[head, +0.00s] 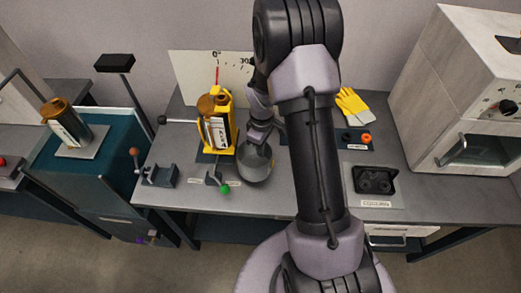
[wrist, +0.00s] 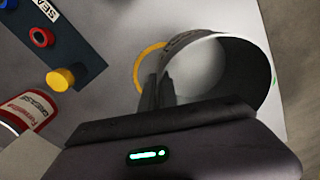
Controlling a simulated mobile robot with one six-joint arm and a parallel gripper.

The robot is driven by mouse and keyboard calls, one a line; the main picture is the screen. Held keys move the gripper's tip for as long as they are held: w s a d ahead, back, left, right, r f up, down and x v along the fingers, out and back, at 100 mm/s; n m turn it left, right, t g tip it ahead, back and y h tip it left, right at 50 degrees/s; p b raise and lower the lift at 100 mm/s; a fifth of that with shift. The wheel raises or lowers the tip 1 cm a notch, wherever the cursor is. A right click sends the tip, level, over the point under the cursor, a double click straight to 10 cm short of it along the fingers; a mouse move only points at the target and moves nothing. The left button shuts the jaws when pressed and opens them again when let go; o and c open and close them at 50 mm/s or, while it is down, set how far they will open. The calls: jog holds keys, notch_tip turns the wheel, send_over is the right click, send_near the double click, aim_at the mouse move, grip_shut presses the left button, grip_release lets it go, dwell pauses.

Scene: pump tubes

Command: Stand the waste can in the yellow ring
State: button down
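The waste can is a grey, open-topped cylinder (head: 255,168); in the wrist view its wide mouth and inner wall (wrist: 205,70) show beside my fingers. My gripper (head: 258,136) is at the can's upper edge. In the wrist view my gripper (wrist: 157,90) has its two dark fingers close together at the can's near-left rim, apparently pinching the wall. The yellow ring (wrist: 140,66) shows as an arc on the bench just left of the can; the can hides the rest. I cannot tell whether the can touches the bench or hangs slightly above it.
A yellow holder with a brown bottle (head: 216,125) stands close left of the can. A green knob (head: 225,189) is at front left. A dark strip with coloured rings (wrist: 60,45) and a red-labelled grease can (wrist: 30,112) lie nearby. A black tray (head: 374,180) is right.

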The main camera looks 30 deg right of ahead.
jog(key=shift+w+d, duration=0.25)
jog(key=shift+w, duration=0.25)
jog(key=shift+w+d, duration=0.25)
jog(key=shift+w, duration=0.2)
jog(key=shift+w+d+f+b, duration=0.1)
jog(key=shift+w+f+b, duration=0.1)
jog(key=shift+f+b, duration=0.5)
jog(key=shift+w+d+f+b, duration=0.15)
jog(key=shift+f+b, duration=0.25)
jog(key=shift+f, duration=0.6)
jog(key=shift+f, duration=0.15)
jog(key=c, duration=1.6)
grip_release()
